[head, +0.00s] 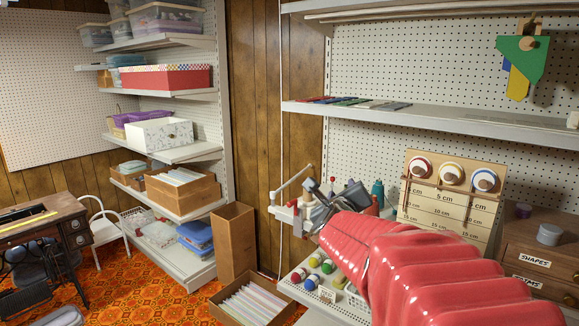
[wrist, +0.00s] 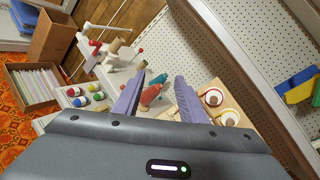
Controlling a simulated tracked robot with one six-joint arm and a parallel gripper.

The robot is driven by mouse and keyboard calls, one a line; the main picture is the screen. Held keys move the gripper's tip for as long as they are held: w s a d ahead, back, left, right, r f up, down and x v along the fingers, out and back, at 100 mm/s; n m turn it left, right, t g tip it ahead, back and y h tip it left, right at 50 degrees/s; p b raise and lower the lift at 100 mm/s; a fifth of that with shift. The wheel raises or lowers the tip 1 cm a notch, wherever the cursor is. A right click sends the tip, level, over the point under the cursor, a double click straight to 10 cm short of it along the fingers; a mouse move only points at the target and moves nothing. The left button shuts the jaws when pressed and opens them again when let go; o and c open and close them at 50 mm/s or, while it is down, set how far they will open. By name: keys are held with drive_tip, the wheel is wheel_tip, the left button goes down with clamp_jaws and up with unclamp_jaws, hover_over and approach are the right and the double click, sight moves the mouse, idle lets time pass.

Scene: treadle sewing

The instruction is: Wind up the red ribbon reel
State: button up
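The red ribbon reel (head: 419,166) is the leftmost of three round reels at the top of an upright wooden board (head: 447,197) marked in centimetres. It has a red rim, a white face and a brown centre. It also shows in the wrist view (wrist: 213,97), right of my fingers. How much ribbon hangs from it is too small to tell. My gripper (head: 325,197) is left of the board, apart from the reel. In the wrist view its two purple fingers (wrist: 158,88) are spread, with nothing held between them.
Beside the red reel are a yellow-rimmed reel (head: 452,173) and a blue-rimmed reel (head: 485,180). A teal bottle-like object (head: 378,192) stands left of the board. Coloured spools (head: 315,261) lie low. A shelf (head: 430,118) runs above; a brown cabinet (head: 540,250) stands right.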

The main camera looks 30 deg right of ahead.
sight(416, 172)
drive_tip(key=s+d+m+g+h, duration=0.2)
drive_tip(key=s+d+m+h, duration=0.1)
drive_tip(key=d+m, duration=0.3)
drive_tip(key=s+d+m+g+h, duration=0.2)
drive_tip(key=s+d+m+g, duration=0.1)
drive_tip(key=d+m, duration=0.3)
drive_tip(key=shift+s+d+r+m+h, duration=0.25)
drive_tip(key=shift+d+m+h, duration=0.15)
drive_tip(key=shift+d, duration=0.55)
drive_tip(key=shift+d, duration=0.15)
drive_tip(key=x, duration=1.3)
drive_tip(key=shift+w+d+f, duration=0.1)
drive_tip(key=shift+d, duration=0.15)
drive_tip(key=shift+c, duration=0.5)
clamp_jaws()
